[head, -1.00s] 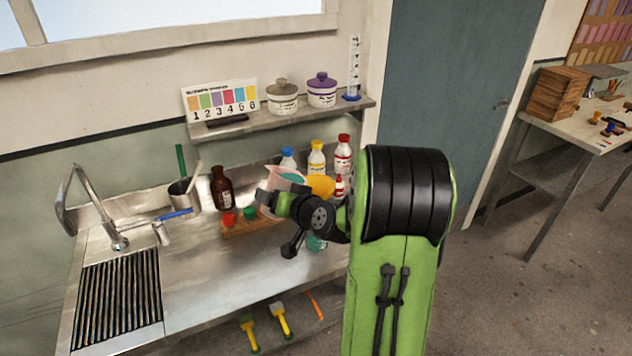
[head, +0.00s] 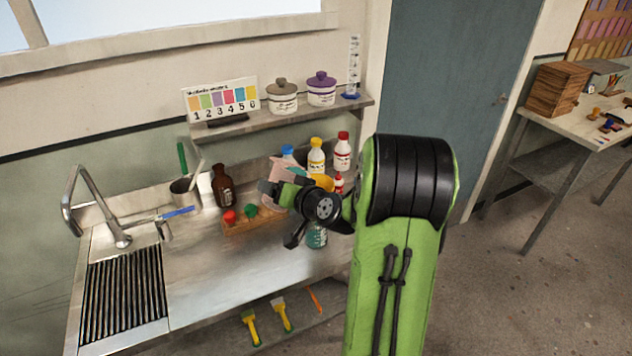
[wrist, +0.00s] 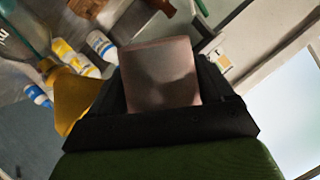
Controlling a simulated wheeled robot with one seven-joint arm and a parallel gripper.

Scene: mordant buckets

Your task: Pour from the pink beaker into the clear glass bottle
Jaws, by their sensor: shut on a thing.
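The pink beaker (head: 283,173) is gripped by my gripper (head: 281,209) and held above the bench, tilted, with teal showing near its upper right edge. In the wrist view the beaker (wrist: 160,76) fills the space between the black jaws (wrist: 160,112). The clear glass bottle (head: 317,237), with teal liquid low in it, stands on the bench below and right of the beaker, partly hidden by my gripper. What looks like its glass also shows at the upper left of the wrist view (wrist: 28,32). I cannot see any stream between them.
A yellow funnel (head: 323,182) is close behind my gripper. White bottles with blue, yellow and red caps (head: 316,157) stand at the back. A brown bottle (head: 222,187) and a wooden rack (head: 238,227) with red and green stoppers are left. The front bench is clear.

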